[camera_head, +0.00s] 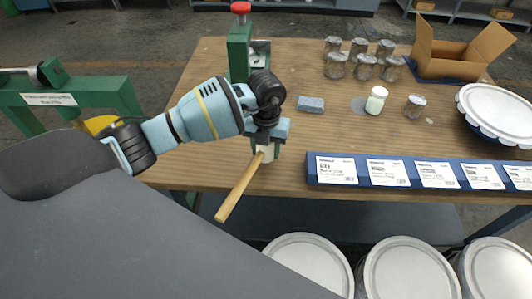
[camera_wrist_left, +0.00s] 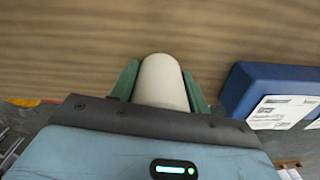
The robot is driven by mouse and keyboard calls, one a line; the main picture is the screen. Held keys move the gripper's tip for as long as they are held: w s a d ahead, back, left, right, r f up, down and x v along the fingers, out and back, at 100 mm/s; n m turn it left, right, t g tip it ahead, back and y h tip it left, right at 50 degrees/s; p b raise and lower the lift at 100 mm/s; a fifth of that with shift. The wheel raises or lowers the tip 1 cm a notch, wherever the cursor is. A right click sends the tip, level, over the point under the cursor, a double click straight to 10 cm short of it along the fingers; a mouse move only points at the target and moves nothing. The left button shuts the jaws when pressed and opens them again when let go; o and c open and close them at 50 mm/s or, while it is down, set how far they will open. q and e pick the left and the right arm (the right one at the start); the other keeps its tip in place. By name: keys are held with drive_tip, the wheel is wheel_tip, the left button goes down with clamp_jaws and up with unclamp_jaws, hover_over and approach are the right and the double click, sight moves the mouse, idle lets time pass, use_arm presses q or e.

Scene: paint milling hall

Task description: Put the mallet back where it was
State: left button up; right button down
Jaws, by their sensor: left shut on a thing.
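The mallet has a pale, rounded head (camera_head: 265,153) and a light wooden handle (camera_head: 239,188). My left gripper (camera_head: 266,150) is shut on the head, near the front edge of the wooden table (camera_head: 330,135). The handle slants down and toward the lower left, past the table's front edge. In the left wrist view the pale head (camera_wrist_left: 162,82) sits between the two green fingers of my left gripper (camera_wrist_left: 162,90), with wood grain behind it. I cannot tell whether the head touches the table. My right gripper is not in view.
A blue rail with white labels (camera_head: 415,173) lies along the table's front edge, right of the gripper. A grey block (camera_head: 311,104), a white-filled jar (camera_head: 376,100), several glass jars (camera_head: 360,58), a cardboard box (camera_head: 455,52) and a green press (camera_head: 240,50) stand farther back. Lidded drums (camera_head: 410,270) stand below.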

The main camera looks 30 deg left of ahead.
use_arm(q)
drive_tip(key=shift+f, duration=1)
drive_tip(key=shift+f, duration=0.15)
drive_tip(key=o, duration=1.3)
drive_tip(key=shift+c, duration=0.2)
drive_tip(key=shift+r, duration=0.25)
wheel_tip(320, 180, up, 11)
drive_tip(key=shift+w+f+p, duration=0.1)
drive_tip(key=shift+p, duration=0.25)
drive_tip(key=shift+r, duration=0.45)
